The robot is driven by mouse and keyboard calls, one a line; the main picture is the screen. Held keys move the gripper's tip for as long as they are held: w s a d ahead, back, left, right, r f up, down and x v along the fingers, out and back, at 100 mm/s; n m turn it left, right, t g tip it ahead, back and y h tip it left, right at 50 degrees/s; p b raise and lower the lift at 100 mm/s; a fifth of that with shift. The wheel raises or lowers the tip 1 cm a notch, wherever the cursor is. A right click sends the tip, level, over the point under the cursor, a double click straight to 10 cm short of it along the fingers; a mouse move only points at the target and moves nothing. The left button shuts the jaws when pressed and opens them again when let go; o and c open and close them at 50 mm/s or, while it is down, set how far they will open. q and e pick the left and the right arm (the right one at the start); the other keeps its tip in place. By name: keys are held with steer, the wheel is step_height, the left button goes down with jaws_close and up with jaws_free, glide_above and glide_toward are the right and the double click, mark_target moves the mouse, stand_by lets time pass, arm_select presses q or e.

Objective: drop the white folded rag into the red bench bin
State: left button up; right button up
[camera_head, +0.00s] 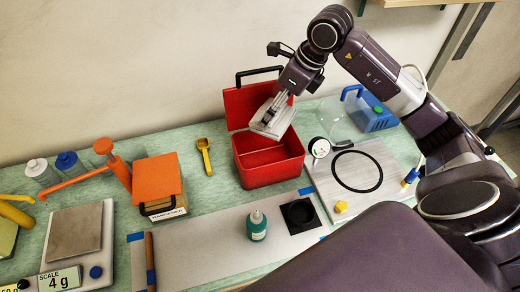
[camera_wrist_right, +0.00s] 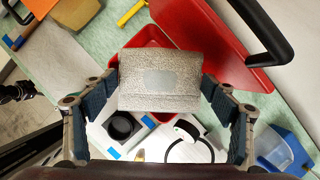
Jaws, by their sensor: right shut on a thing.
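The white folded rag (camera_head: 270,120) hangs from my right gripper (camera_head: 278,100) over the open red bench bin (camera_head: 270,171). In the right wrist view the rag (camera_wrist_right: 160,97) looks pale grey and speckled, and it spans the gap between the two fingers of my right gripper (camera_wrist_right: 160,88). The gripper is shut on it. The bin's red wall (camera_wrist_right: 152,38) shows behind the rag, and the rag hides much of the opening. The bin's lid (camera_head: 247,100) stands open at the back. My left gripper is not in view.
A grey board with a black ring (camera_head: 315,178) and a dial gauge (camera_head: 319,148) lies right of the bin. A blue case (camera_head: 375,117) is behind it. A green bottle (camera_head: 256,226) stands in front. A yellow scoop (camera_head: 205,157) and orange-topped box (camera_head: 160,190) are at left.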

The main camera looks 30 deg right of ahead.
mark_target(280, 121)
steer(key=shift+s+f, duration=0.15)
steer(key=shift+f, duration=0.1)
steer(key=f+b, duration=0.1)
steer(key=s+f+b, duration=0.1)
steer(key=f, duration=0.1)
steer(key=shift+f, duration=0.1)
steer(key=shift+b+x, duration=0.7)
steer(key=shift+x, duration=0.2)
steer(key=shift+s+d+f, duration=0.1)
steer(key=shift+d+f, duration=0.05)
steer(key=o, duration=0.9)
steer(key=shift+o, duration=1.5)
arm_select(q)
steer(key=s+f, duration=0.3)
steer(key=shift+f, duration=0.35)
arm_select(e)
steer(key=v, duration=1.2)
